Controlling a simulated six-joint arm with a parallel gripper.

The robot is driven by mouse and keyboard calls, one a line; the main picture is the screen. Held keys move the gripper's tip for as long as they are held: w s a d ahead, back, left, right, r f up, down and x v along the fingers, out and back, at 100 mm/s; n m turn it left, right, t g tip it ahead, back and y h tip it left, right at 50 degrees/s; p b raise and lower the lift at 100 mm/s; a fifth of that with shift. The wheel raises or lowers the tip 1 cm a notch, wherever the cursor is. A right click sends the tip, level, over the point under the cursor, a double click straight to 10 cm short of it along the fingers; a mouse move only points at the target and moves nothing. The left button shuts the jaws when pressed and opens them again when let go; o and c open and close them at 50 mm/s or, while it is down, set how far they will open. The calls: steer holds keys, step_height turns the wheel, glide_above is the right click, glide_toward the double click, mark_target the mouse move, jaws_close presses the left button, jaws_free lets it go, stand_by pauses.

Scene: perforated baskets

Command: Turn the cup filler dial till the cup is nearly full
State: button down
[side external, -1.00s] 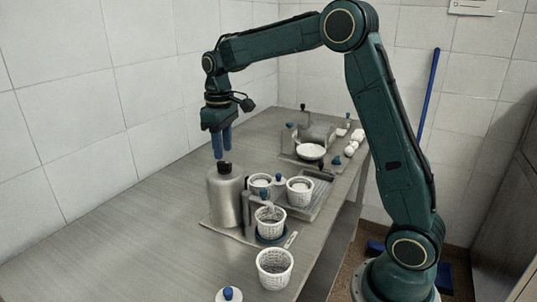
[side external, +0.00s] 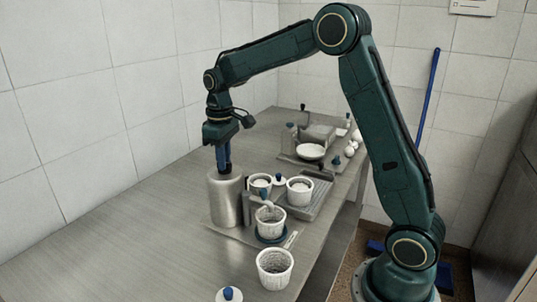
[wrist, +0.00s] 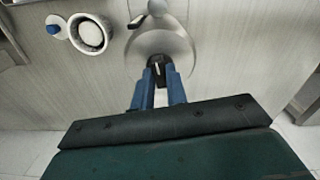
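The cup filler is a grey metal canister (side external: 226,203) with a black dial on top, mostly hidden by my fingers in the side view. The black dial (wrist: 157,66) shows between my fingertips in the wrist view. My gripper (side external: 223,166) points straight down, with its two blue fingers around the dial. Whether they press on it cannot be told. A white perforated cup (side external: 270,222) stands upright on a dark blue round base in front of the canister, beneath a small spout with a blue top (side external: 264,194). Its fill level is not clear.
An empty-looking white basket (side external: 275,268) and a blue-knobbed white lid (side external: 229,295) stand near the front edge. Two filled white cups (side external: 299,190) (side external: 259,184) stand behind the filler. A white bowl (side external: 310,151) is farther back. The table left of the canister is clear.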

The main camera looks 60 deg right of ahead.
steer(key=shift+m, duration=0.4)
steer(key=m, duration=1.1)
steer(key=shift+m, duration=2.1)
steer(key=c, duration=1.4)
jaws_free()
